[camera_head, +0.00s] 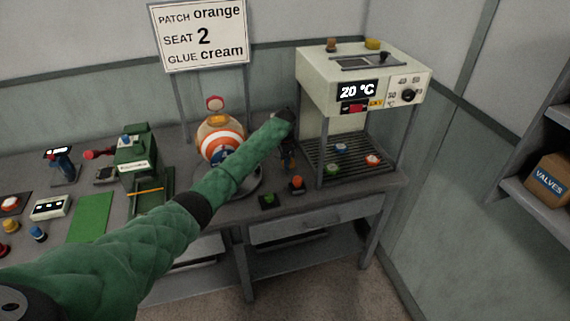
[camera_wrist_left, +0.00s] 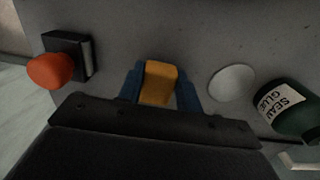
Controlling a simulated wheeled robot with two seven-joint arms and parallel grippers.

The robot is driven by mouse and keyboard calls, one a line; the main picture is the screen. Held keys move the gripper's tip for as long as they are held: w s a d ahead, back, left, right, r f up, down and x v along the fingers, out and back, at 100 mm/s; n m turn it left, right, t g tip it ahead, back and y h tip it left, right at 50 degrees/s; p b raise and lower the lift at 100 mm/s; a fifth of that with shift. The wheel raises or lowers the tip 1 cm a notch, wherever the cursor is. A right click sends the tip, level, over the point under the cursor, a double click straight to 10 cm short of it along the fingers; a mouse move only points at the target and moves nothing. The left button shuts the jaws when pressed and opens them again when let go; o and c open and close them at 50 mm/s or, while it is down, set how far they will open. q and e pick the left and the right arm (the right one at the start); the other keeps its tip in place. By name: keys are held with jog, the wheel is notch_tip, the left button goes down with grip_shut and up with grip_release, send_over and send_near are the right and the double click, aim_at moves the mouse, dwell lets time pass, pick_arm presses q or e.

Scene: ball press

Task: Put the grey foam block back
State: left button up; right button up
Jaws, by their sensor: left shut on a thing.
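My left gripper (camera_head: 288,163) is at the back of the bench, between the striped ball and the oven-like unit. In the left wrist view its blue fingers (camera_wrist_left: 160,88) are shut on a yellow-orange block (camera_wrist_left: 160,82), with the grey bench top behind it. The arm and gripper hide the held block in the head view. I cannot make out a grey foam block in either view. My right gripper is not in view.
A striped ball (camera_head: 222,141) sits left of my forearm. The heater unit (camera_head: 362,80) reads 20 °C. A seam glue bottle (camera_wrist_left: 288,110) and white disc (camera_wrist_left: 232,82) are close by.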

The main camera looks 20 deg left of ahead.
pick_arm(q)
jog(key=shift+f+p, duration=0.35)
jog(key=shift+f, duration=0.85)
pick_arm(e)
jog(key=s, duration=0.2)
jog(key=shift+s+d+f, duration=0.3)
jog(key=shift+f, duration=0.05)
pick_arm(q)
jog(key=shift+f, duration=0.1)
jog(key=o, duration=1)
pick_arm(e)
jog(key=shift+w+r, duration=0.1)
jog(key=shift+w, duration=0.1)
